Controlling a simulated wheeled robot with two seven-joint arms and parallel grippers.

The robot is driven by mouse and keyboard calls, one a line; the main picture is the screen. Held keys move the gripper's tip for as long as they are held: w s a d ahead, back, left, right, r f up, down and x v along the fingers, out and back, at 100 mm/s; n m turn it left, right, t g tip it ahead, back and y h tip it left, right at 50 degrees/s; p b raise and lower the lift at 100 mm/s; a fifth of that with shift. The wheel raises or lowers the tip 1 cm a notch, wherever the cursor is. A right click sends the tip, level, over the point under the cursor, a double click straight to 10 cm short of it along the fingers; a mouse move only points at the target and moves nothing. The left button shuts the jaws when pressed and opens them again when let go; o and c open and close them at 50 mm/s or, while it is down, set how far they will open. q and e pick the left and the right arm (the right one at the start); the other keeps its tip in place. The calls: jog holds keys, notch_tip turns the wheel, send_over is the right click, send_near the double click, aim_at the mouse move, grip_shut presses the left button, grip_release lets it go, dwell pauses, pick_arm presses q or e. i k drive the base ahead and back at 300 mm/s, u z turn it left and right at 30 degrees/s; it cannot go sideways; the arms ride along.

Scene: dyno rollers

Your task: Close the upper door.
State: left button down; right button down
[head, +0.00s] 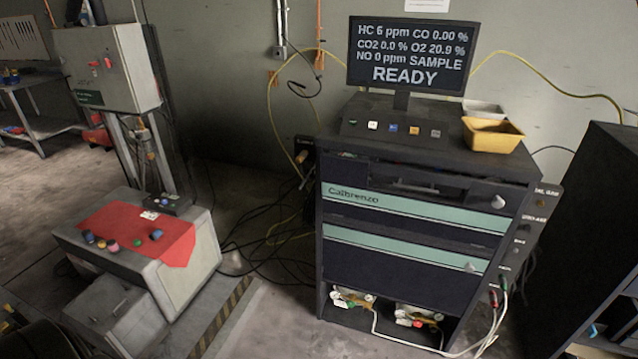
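The upper door (415,221) is the dark front panel with the teal "Calbrenzo" stripe on the cabinet (455,165), right of centre in the head view. A pale round knob (497,202) sits near its right end. A dark recess with a handle-like bar (430,189) shows just above the stripe. I cannot tell from this angle how far the door stands open. The lower door (390,277) has its own teal stripe and knob (469,267) and looks shut. Neither of my grippers is in view.
A monitor (411,55) and a yellow tray (492,135) stand on the cabinet. Hoses and gauges (350,300) fill its open bottom shelf. Cables hang at its right side. A grey unit with a red cloth (125,225) stands left. Floor between is partly clear, with cables (265,245).

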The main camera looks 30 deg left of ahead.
aim_at(488, 209)
jog(key=u, duration=0.55)
jog(key=i, duration=1)
jog(key=z, duration=0.75)
